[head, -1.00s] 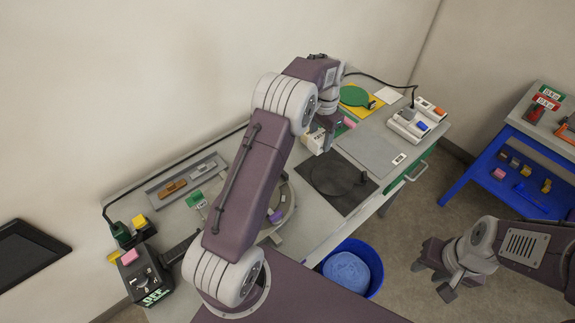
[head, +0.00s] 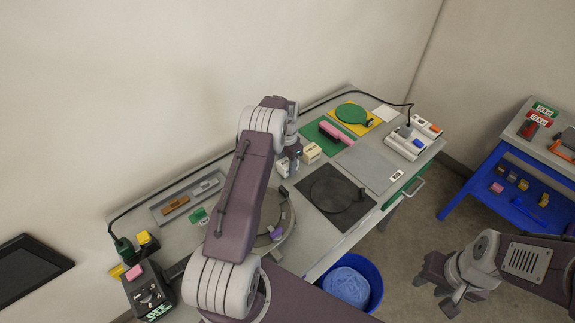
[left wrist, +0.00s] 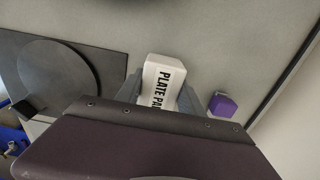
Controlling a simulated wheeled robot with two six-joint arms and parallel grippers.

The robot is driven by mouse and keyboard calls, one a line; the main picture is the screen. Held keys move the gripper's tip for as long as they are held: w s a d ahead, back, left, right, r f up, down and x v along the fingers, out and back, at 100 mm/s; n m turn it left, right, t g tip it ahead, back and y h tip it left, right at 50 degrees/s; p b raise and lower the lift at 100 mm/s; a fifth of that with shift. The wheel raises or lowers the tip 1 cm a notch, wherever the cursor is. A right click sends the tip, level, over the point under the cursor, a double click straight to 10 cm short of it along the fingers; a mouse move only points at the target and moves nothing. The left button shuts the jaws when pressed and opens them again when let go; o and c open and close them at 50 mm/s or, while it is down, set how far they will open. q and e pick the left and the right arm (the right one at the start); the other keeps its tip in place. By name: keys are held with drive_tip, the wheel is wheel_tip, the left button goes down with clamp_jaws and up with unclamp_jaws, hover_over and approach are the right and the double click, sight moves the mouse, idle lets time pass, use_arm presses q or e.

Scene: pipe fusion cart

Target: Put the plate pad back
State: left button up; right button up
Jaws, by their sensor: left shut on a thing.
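In the head view my left gripper (head: 290,162) is over the bench, left of a small cream box (head: 311,153). The pad is mostly hidden there by the gripper, and its height above the bench is unclear. My right gripper (head: 436,287) is open and empty over the floor at the lower right.
A black plate (head: 338,196) with a round disc lies right of my left gripper. A pink-topped block (head: 336,132) rests on a green mat (head: 316,137) behind. A purple block (left wrist: 222,105) is near the gripper. A blue bin (head: 367,266) stands in front.

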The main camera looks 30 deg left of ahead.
use_arm(q)
drive_tip(key=shift+f, duration=0.9)
drive_tip(key=o, duration=1.3)
